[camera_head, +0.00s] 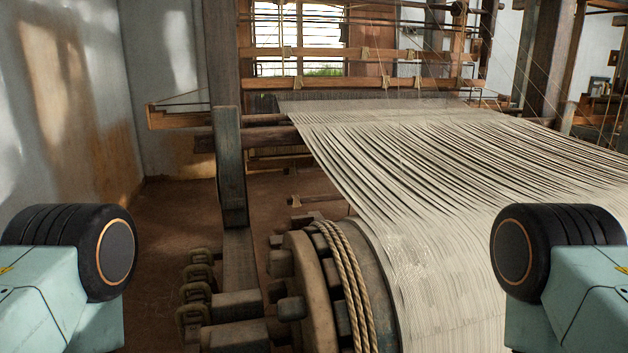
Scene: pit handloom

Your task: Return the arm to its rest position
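Parts of my two arms show at the lower left and lower right edges of the head view, each a pale green link with a black ribbed joint. Neither gripper is in the picture, so their fingers and anything in them are hidden. The link at the right overlaps the cream warp sheet (420,190) of the loom in the picture. I cannot tell whether it touches it.
The warp runs from the wooden beam drum (310,275), wound with rope (350,285), to the loom frame behind. A dark wooden post (230,165) stands left of it. Brown floor (160,225) lies open between the post and the left wall (70,100).

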